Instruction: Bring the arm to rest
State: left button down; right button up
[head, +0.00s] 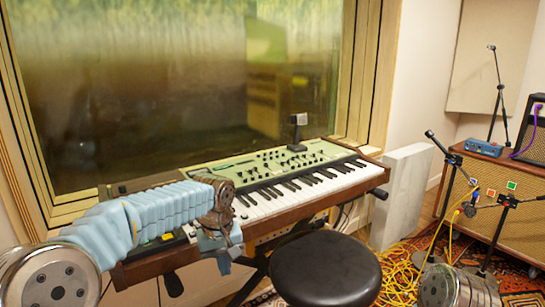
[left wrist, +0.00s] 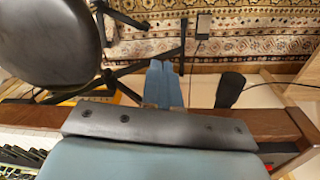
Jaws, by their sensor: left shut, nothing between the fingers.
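My left arm comes in from the left in a light blue sleeve and reaches across the left end of the keyboard (head: 290,190). Its gripper (head: 226,262) hangs downward at the keyboard's front edge, between the keyboard and the stool. In the left wrist view the two blue fingers (left wrist: 163,85) are together, with nothing between them, and point down past the keyboard's wooden edge. I cannot tell whether the gripper touches the keyboard. A metal joint of my right arm shows at the bottom right of the head view; its gripper is out of view.
A round black stool (head: 325,268) stands close to the right of the left gripper. It also shows in the left wrist view (left wrist: 50,40). Microphone stands (head: 497,85), yellow cables (head: 400,275) and an amplifier cabinet (head: 515,195) are at the right. A window is behind the keyboard.

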pick_arm(q)
jog(key=s+d+f+m+g+h, duration=0.1)
jog(key=s+f, duration=0.2)
jog(key=f, duration=0.9)
jog(key=s+d+f+m+h, duration=0.1)
jog(key=s+f+h, duration=0.15)
jog(key=f, duration=0.95)
jog(key=s+f, duration=0.7)
jog(key=s, duration=0.2)
jog(key=s+a+f, duration=0.1)
jog(key=s+f, duration=0.6)
jog(key=s, duration=0.3)
jog(key=shift+s+t, duration=0.2)
jog(key=shift+t, duration=0.1)
